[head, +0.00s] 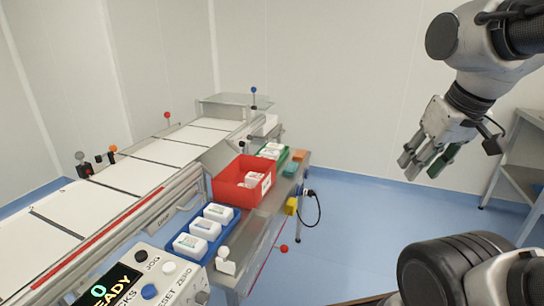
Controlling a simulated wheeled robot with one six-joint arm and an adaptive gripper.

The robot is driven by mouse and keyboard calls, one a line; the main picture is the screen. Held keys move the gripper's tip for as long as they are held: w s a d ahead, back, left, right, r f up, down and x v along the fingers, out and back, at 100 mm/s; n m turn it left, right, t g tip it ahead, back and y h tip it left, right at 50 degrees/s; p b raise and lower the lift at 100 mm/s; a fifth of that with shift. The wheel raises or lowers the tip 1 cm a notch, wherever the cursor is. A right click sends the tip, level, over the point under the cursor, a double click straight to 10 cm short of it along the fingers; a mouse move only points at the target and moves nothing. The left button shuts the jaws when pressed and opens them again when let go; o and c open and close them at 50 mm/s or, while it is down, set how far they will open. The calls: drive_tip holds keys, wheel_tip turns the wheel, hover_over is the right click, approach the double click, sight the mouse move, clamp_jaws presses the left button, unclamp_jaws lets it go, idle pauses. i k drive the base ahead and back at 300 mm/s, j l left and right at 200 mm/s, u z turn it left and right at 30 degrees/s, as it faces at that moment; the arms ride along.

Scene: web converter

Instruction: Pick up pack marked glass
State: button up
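Three white packs lie in a row in a blue tray (178,257): a front pack (188,246), a middle pack (206,229) and a far pack (219,213). Each has a small label on top, too small to read. More white packs (255,179) lie in a red bin (230,190), partly hidden by its wall, and others (271,150) lie in a green tray (284,158). I cannot tell which pack is marked glass. My gripper (422,168) hangs in the air at the right, well apart from all packs. Its fingers are apart, with a dark green part at one finger.
A conveyor with white panels (150,170) runs along the left of the bench. A control panel (150,275) with buttons stands in front. A white knob-like object (225,262) stands beside the blue tray. A grey shelf (520,165) stands at the right. Blue floor (360,210) is clear between.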

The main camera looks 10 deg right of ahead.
sight(274, 154)
drive_tip(key=i+l+u, duration=0.15)
drive_tip(key=l, duration=0.35)
drive_tip(key=i+l+u, duration=0.15)
drive_tip(key=l, duration=0.4)
drive_tip(key=l+u, duration=0.1)
drive_tip(key=l, duration=0.45)
drive_tip(key=i+l+u, duration=0.15)
drive_tip(key=l, duration=0.4)
drive_tip(key=i+l+u, duration=0.35)
drive_tip(key=i+l, duration=0.25)
drive_tip(key=i+l+u, duration=0.2)
drive_tip(key=l, duration=0.35)
drive_tip(key=i+l, duration=0.1)
drive_tip(key=i, duration=0.2)
drive_tip(key=i+l+u, duration=0.15)
drive_tip(key=i+j, duration=0.05)
drive_tip(key=i, duration=0.05)
